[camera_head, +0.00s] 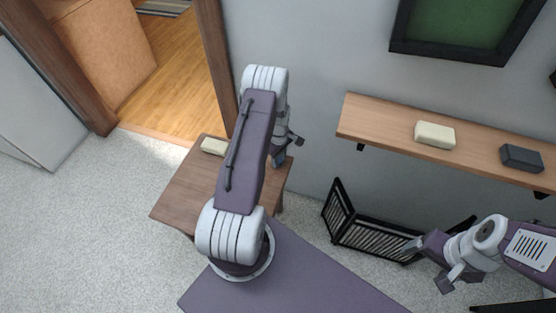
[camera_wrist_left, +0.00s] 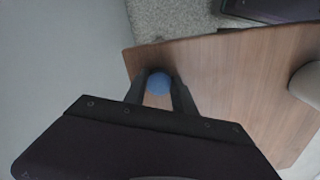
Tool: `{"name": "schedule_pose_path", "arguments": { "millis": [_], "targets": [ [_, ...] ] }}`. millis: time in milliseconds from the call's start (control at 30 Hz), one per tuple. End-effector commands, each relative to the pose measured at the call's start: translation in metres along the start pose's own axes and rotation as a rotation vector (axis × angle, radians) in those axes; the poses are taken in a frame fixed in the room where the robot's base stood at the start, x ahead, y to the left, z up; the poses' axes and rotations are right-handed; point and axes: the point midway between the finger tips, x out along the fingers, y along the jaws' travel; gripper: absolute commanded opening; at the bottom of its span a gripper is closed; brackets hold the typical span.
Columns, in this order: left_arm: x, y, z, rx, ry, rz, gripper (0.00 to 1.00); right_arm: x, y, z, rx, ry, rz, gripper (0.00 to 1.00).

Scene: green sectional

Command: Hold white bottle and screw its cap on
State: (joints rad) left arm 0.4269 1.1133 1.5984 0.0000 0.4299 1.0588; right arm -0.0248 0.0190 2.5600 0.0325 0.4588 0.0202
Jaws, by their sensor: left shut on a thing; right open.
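My left gripper (camera_head: 288,150) is over the far right part of a small wooden table (camera_head: 180,198). In the left wrist view its two fingers (camera_wrist_left: 159,92) are shut on a round blue thing (camera_wrist_left: 159,82), perhaps the cap. I cannot tell whether a bottle is under it. No white bottle shows clearly in either view. A pale, rounded object (camera_wrist_left: 308,84) is cut off at the right edge of the left wrist view, on the tabletop. My right gripper (camera_head: 428,264) is open and empty at the lower right, away from the table.
A cream block (camera_head: 213,146) lies at the table's far left. A wall shelf (camera_head: 380,120) holds a cream block (camera_head: 435,134) and a dark block (camera_head: 521,157). A black rack (camera_head: 372,237) stands by the wall below it. Carpet (camera_head: 80,230) is clear at the left.

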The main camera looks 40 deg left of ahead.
Motion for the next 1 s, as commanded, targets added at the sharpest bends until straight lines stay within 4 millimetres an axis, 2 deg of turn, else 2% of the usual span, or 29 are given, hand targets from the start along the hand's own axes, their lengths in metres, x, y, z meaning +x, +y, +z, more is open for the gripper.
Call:
{"name": "schedule_pose_path", "arguments": {
  "millis": [167,367,733,900,1000],
  "targets": [
    [-0.009,0.001,0.000,0.000,0.001,0.001,0.00,-0.004,0.000,0.000,0.000,0.000,0.000,0.81],
    [-0.044,0.001,-0.001,0.000,0.002,0.003,0.00,-0.015,0.000,-0.002,0.000,0.000,0.000,0.81],
    [-0.092,-0.033,0.074,0.004,0.000,-0.001,0.00,-0.034,-0.001,-0.004,0.000,0.000,0.000,0.81],
    [-0.105,-0.043,0.097,0.003,0.000,0.000,0.00,-0.038,-0.001,-0.004,0.000,0.000,0.000,0.81],
    [-0.109,-0.046,0.104,0.001,0.000,0.000,0.00,-0.039,-0.001,-0.004,0.000,0.000,0.000,0.81]
  ]
}}
